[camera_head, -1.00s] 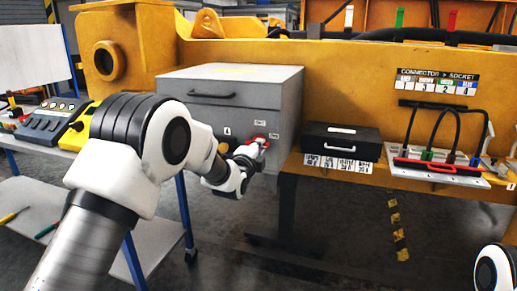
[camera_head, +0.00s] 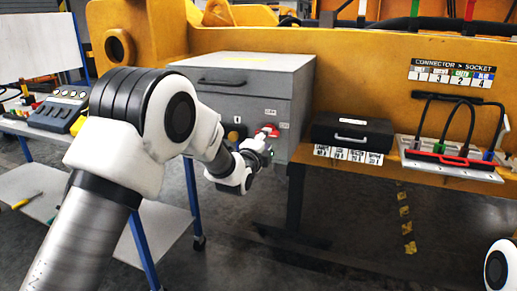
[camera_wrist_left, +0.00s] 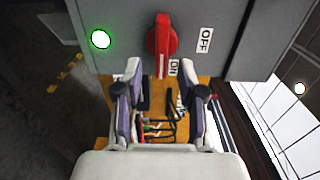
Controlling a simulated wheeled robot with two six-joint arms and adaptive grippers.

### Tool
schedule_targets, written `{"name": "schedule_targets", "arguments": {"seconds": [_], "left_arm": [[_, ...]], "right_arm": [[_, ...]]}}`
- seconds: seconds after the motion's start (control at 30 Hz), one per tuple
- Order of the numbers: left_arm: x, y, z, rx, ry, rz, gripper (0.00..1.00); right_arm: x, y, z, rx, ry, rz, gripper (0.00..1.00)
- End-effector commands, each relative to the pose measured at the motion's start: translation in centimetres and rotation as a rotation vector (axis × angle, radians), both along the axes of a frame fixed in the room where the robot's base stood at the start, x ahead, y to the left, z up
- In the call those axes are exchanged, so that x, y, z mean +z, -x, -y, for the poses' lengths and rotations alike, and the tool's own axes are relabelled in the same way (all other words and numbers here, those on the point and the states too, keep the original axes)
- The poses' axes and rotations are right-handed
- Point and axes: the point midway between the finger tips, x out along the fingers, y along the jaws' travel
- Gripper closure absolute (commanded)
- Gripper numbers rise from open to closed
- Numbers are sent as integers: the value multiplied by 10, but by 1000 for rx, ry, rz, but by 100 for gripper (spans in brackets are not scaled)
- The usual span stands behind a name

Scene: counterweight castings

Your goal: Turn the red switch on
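The red switch (camera_wrist_left: 161,45) is on the front of the grey box (camera_head: 252,75). It also shows in the head view (camera_head: 270,130). In the left wrist view its handle lies along the picture's vertical, its lower end beside the ON label (camera_wrist_left: 174,67); the OFF label (camera_wrist_left: 205,41) is to its right. A round lamp (camera_wrist_left: 100,39) on the box glows green. My left gripper (camera_wrist_left: 162,85) is open and empty, with the fingers apart and just off the switch. It also shows just below the switch in the head view (camera_head: 264,147). My right gripper is out of view.
A black case (camera_head: 352,132) stands on the yellow ledge right of the grey box. Farther right is a white socket panel (camera_head: 440,162) with plugged cables. A side table with a control box (camera_head: 55,112) is at the left. Open floor lies below.

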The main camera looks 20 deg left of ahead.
Motion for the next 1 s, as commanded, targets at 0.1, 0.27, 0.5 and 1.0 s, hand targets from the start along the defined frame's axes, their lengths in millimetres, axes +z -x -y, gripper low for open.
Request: {"name": "schedule_targets", "arguments": {"seconds": [0.1, 0.27, 0.5, 1.0], "left_arm": [[1, 32, -1, 0, 0, -2, 60], [0, 71, -3, 0, 0, -2, 60], [0, 92, -4, 0, 0, -1, 60], [-38, 91, -5, 2, 2, -61, 60]], "right_arm": [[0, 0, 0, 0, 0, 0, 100], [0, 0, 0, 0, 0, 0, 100], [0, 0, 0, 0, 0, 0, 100], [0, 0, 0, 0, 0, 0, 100]]}}
